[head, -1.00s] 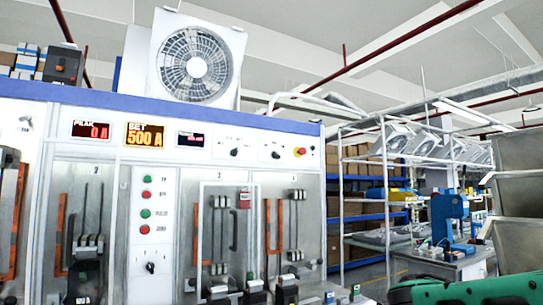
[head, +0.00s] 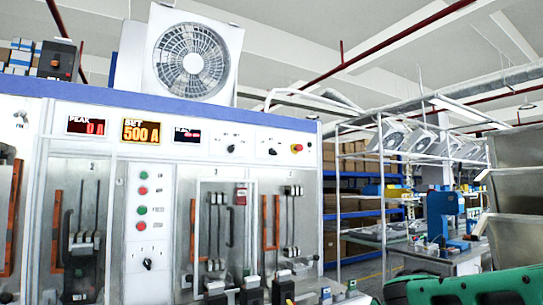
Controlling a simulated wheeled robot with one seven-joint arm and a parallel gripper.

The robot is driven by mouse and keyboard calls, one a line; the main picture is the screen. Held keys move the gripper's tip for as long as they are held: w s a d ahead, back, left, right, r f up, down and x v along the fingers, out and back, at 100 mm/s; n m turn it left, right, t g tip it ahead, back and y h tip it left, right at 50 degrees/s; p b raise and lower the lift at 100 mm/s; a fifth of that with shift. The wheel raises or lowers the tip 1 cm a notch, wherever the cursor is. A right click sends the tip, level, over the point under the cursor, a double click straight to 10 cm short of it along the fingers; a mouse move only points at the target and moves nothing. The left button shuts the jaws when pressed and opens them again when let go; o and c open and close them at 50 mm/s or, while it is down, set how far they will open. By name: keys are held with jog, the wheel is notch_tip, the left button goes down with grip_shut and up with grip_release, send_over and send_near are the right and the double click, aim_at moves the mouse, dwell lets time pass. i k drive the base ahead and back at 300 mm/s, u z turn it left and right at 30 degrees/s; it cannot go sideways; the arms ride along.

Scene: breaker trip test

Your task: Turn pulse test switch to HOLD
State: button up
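The test bench front carries several rotary switches, and their lettering is too small to read, so I cannot tell which one is the pulse test switch. One black rotary switch (head: 147,264) sits low on the white button panel, below the red and green buttons. Two more black knobs, a left one (head: 232,149) and a right one (head: 272,151), sit on the upper strip, right of the displays. I cannot read which position any of them points to. My gripper is not in view.
The display (head: 142,131) reads SET 500 A and the PEAK display (head: 87,126) reads 0 A. A red button (head: 296,148) is at the strip's right end. A fan (head: 192,62) stands on top. Shelving (head: 360,200) and a workbench (head: 455,252) are at the right.

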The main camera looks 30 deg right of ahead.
aim_at(272, 152)
jog(key=k, duration=0.45)
jog(key=z, duration=0.5)
jog(key=i, duration=1.6)
jog(key=u, duration=0.45)
